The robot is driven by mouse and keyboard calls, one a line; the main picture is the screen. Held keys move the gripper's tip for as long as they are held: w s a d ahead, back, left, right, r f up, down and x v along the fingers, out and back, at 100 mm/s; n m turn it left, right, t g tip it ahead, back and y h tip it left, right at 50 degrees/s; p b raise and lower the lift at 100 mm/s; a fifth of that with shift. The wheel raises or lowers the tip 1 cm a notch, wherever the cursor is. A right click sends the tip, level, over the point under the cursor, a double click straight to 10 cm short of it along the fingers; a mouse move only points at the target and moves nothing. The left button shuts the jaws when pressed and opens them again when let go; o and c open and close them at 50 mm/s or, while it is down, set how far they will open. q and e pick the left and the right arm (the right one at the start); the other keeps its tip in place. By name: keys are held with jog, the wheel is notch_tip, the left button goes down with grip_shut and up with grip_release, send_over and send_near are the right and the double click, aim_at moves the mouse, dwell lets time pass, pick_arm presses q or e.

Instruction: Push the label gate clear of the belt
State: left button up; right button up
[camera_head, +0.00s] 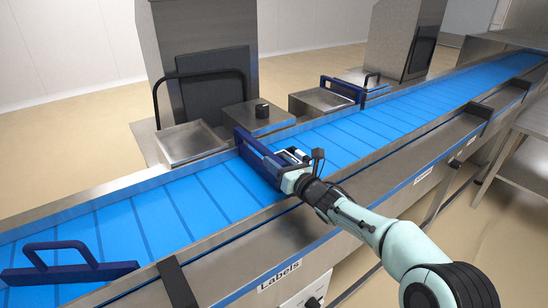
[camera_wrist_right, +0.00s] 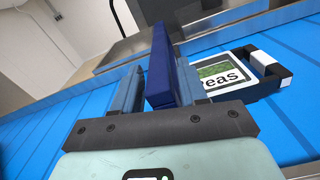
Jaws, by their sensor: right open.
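A dark blue gate (camera_head: 256,157) with a raised handle lies across the blue belt (camera_head: 222,192), near the middle of the head view. My right gripper (camera_head: 285,176) is at its near end. In the right wrist view the gate's dark blue bar (camera_wrist_right: 163,75) stands between my open gripper's fingers (camera_wrist_right: 157,95). I cannot tell whether a finger touches it. A pack marked "eas" (camera_wrist_right: 235,75), partly covered, lies on the belt just right of the bar. A "Labels" sign (camera_head: 279,276) is on the belt's near side. My left gripper is not in view.
Another dark blue handled gate (camera_head: 70,266) lies over the belt at lower left. A third (camera_head: 343,89) stands by the belt's far side. A steel tray (camera_head: 190,143) and a box with a black knob (camera_head: 245,117) line the far edge. Much of the belt is bare.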

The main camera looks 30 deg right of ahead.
jog(key=shift+w+a, duration=0.1)
jog(key=shift+w, duration=1)
grip_shut()
jog(key=shift+w, duration=0.1)
